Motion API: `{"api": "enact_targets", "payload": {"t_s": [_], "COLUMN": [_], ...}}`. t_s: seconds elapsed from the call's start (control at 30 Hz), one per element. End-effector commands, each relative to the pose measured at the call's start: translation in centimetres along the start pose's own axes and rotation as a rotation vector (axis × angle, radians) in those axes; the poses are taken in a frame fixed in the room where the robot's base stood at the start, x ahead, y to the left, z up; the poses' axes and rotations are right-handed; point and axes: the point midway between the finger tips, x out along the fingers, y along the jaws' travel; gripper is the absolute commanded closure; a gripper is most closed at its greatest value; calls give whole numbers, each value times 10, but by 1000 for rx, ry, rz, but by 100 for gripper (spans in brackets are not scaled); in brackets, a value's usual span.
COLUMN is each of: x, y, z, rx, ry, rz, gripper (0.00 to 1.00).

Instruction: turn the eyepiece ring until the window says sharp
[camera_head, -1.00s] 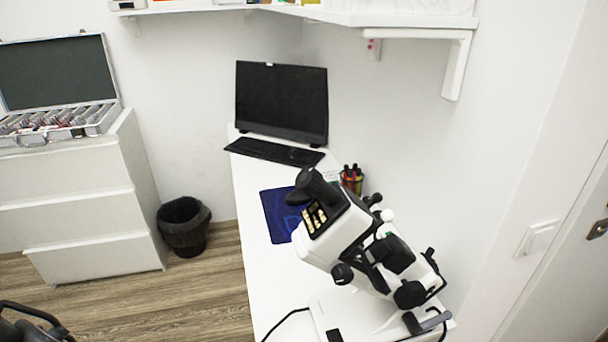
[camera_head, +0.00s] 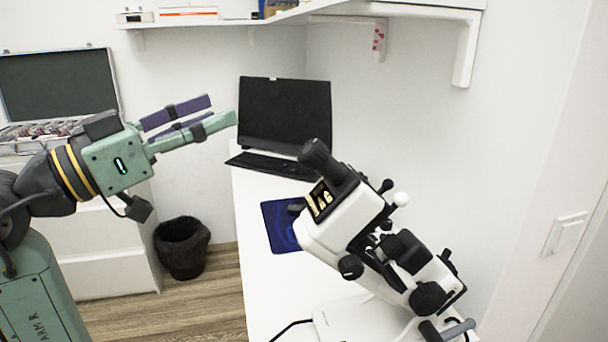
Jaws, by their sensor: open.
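A white and black microscope (camera_head: 345,222) stands on the white desk, tilted in the view. Its black eyepiece (camera_head: 328,162) points up and left, with a thicker ring (camera_head: 314,150) at its top end. A small dark window (camera_head: 321,200) with yellowish shapes sits on the body below the eyepiece; I cannot read any word in it. My gripper (camera_head: 222,109), with purple and green fingers, is open and empty. It is left of and a little higher than the eyepiece in the picture, apart from it, and points right.
A black monitor (camera_head: 285,112) and keyboard (camera_head: 270,166) stand at the back of the desk (camera_head: 285,290). A blue mat (camera_head: 280,228) lies left of the microscope. A shelf (camera_head: 225,22) hangs above. A black bin (camera_head: 182,250) stands on the floor.

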Motion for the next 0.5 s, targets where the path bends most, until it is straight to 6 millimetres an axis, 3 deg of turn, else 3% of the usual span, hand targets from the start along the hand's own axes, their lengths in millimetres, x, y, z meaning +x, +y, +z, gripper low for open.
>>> {"api": "enact_targets", "payload": {"t_s": [0.03, 0.17, 0.33, 0.5], "x": [0, -4, -5, 15], "y": [14, 41, 56, 63], "z": [17, 38, 46, 49], "rx": [-25, -65, -79, -80], "ry": [-64, -176, -225, -226], "rz": [80, 234, 306, 308], "gripper": [49, 49, 49, 49]}}
